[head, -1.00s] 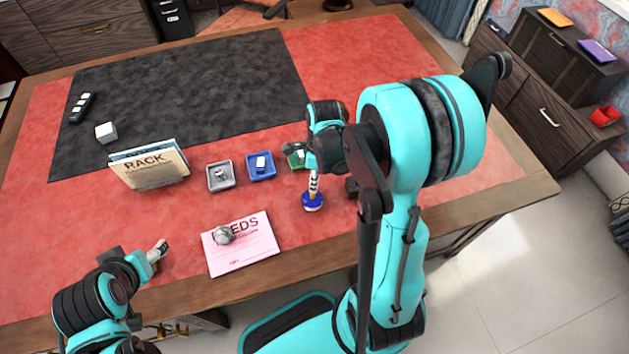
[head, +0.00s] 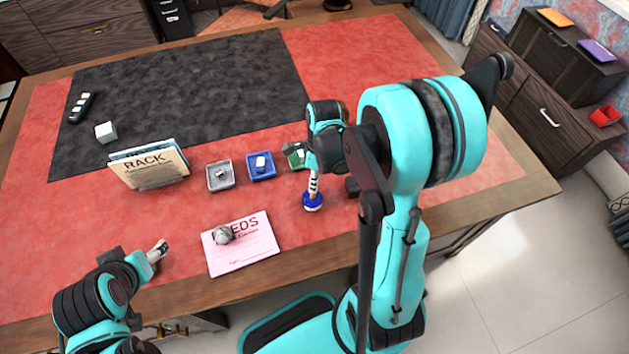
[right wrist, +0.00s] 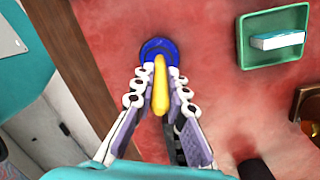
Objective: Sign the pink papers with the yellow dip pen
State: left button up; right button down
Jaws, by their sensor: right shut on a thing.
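The pink papers (head: 250,256), printed with "…EDS", lie flat near the front edge of the desk, with a grey rounded object (head: 223,235) on their upper left. My right gripper (head: 314,186) is to the right of the papers, pointing down over a round blue pot (head: 312,205). In the right wrist view it is shut on the yellow dip pen (right wrist: 161,88), whose far end is at the blue pot (right wrist: 150,45). I cannot tell how deep the tip is. My left gripper (head: 158,250) is left of the papers; its jaw gap is unclear.
Behind the papers stand a grey tray (head: 220,184), a blue tray (head: 261,174) and a green tray (head: 294,160), each holding a small item. A holder marked "RACK" (head: 150,181) stands at the left. A white block (head: 105,132) and a dark remote-like object (head: 82,107) lie farther back.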

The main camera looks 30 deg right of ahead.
jog(key=shift+r, duration=0.1)
notch_tip(320, 180, up, 7)
jog(key=p, duration=0.5)
jog(key=shift+p, duration=0.3)
dwell(0.6)
